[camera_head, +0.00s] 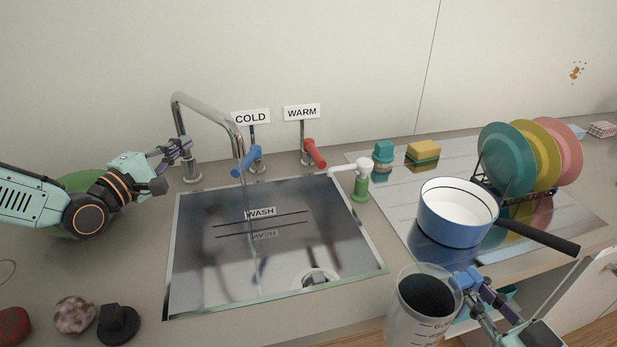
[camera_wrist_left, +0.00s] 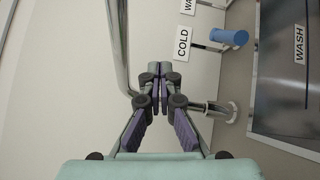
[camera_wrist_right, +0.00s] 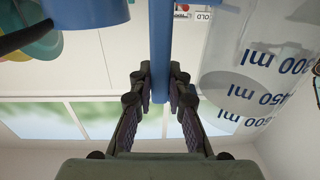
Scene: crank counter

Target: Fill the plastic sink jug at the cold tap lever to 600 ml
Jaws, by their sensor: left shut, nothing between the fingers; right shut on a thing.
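The clear plastic jug (camera_head: 398,322) with blue ml marks is at the lower right, in front of the sink. My right gripper (camera_head: 470,281) is shut on its blue handle (camera_wrist_right: 160,45); the jug wall (camera_wrist_right: 262,80) shows beside it in the right wrist view. The inside looks dark; I cannot tell the water level. The blue cold lever (camera_head: 250,159) stands under the COLD sign, beside the tap spout (camera_head: 212,108). A faint streak below the spout may be water. My left gripper (camera_head: 184,146) is shut and empty, left of the cold lever, near the spout's upright pipe.
The sink (camera_head: 205,270) lies between the arms, away from the jug. A blue pot (camera_head: 455,225) is close behind the jug. A plate rack, sponges and small objects occupy the counter.

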